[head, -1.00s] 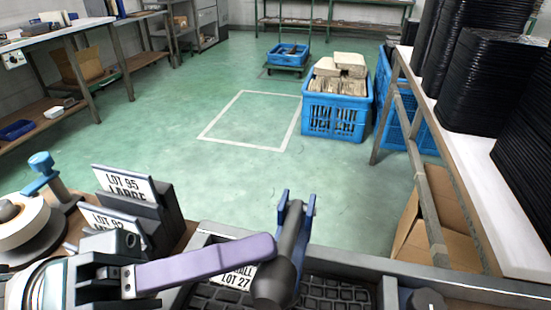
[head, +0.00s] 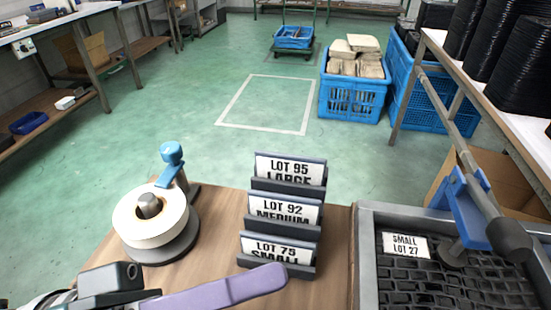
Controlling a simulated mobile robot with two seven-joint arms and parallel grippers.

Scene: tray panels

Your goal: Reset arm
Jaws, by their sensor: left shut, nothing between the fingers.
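My left gripper (head: 278,276) shows at the bottom of the head view as a dark body with a long purple finger pointing right. It is shut and empty. Its tip overlaps the lower edge of the stepped card rack (head: 312,272) in the picture; I cannot tell whether they touch. The rack holds cards reading LOT 95 LARGE, LOT 92 MEDIUM and LOT 75 SMALL. The lower part of the left arm is cut off by the frame. My right gripper is not in view.
A tape roll (head: 150,215) with a blue-topped post stands on the wooden bench (head: 225,215). A black tray (head: 365,240) with a SMALL LOT 27 card (head: 405,246) is at right, below a dark bar (head: 487,190) with a blue bracket. Blue crates (head: 350,103) stand on the open floor beyond.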

